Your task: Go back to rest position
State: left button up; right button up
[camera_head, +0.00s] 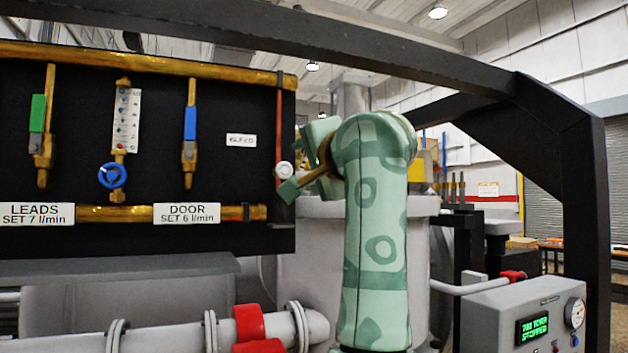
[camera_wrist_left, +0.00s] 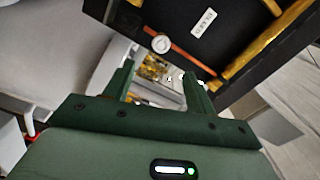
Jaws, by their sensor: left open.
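My left gripper (camera_head: 292,185) is raised at the right end of the black valve panel (camera_head: 215,225), by a small white round knob (camera_head: 284,170). Its pale green arm comes up from the bottom of the head view. In the left wrist view the two dark green fingers of my left gripper (camera_wrist_left: 159,72) stand apart with nothing between them. The knob (camera_wrist_left: 161,43) shows beyond the fingertips there, apart from them as far as I can tell. Part of the gripper is hidden behind the wrist in the head view. My right gripper does not show.
The panel carries a green-handled valve (camera_head: 38,113), a blue-handled valve (camera_head: 190,123) and a blue handwheel (camera_head: 112,176). A black frame (camera_head: 590,200) spans above and right. A grey control box (camera_head: 495,325) stands lower right. A grey pipe (camera_head: 170,335) with red parts runs below.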

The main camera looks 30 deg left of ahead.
pick_arm(q)
jog(key=shift+v, duration=1.05)
